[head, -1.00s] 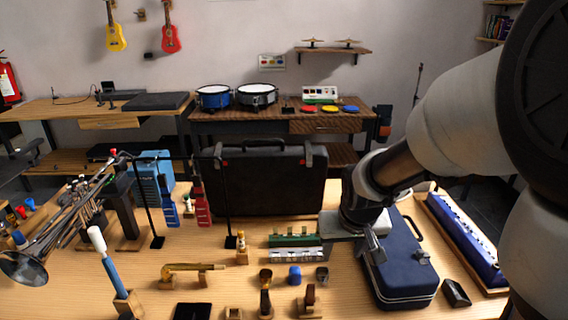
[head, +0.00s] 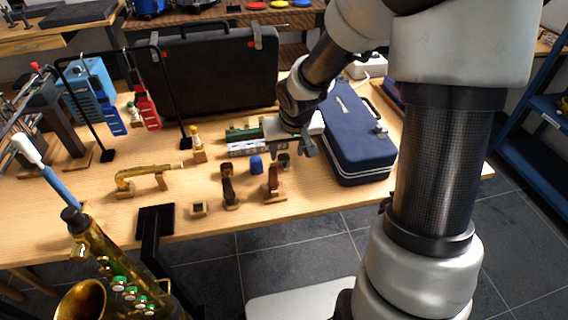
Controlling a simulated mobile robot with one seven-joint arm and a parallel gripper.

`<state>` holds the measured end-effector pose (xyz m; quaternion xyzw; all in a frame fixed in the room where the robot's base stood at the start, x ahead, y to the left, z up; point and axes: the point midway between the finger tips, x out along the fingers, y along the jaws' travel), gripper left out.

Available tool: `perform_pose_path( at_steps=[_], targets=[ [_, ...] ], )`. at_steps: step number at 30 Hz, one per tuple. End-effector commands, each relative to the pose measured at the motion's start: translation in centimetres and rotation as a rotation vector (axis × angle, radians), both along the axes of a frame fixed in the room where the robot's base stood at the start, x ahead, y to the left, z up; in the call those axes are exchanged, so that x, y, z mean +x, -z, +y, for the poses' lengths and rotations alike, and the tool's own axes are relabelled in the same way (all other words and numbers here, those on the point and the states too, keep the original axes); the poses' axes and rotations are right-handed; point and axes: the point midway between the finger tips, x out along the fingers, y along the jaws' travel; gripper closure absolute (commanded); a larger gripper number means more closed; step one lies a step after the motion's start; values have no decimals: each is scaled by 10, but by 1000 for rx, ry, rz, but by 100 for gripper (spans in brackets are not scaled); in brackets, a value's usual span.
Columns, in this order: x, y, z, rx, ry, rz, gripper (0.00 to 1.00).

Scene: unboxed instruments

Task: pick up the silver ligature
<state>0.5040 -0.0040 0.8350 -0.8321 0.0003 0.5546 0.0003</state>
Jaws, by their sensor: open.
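A small dark grey, metallic-looking ring (head: 284,160), which looks like the silver ligature, sits on the wooden table just right of a blue cap (head: 256,164). It is small and its details are hard to make out. My gripper (head: 306,150) is open and empty, reaching in from the upper right. It hangs close above and right of the ring, apart from it as far as I can tell, between it and the blue case. My gripper partly hides the table behind it.
The blue case (head: 352,140) lies close right of my gripper. A green-and-white harmonica-like instrument (head: 250,141) lies behind. Small stands (head: 273,182) with brown pieces are in front. A gold saxophone (head: 118,270) stands at front left. Bare table lies at front right.

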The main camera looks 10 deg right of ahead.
Motion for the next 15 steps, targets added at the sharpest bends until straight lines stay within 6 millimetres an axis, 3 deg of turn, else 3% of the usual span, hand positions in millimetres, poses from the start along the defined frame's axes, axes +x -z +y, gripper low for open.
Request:
perform_pose_path(
  at_steps=[1, 6, 15],
  targets=[
    [4, 14, 3, 1, -4, 3, 52],
    [15, 33, 4, 1, -1, 3, 52],
    [18, 36, 4, 0, -1, 1, 52]
  ],
)
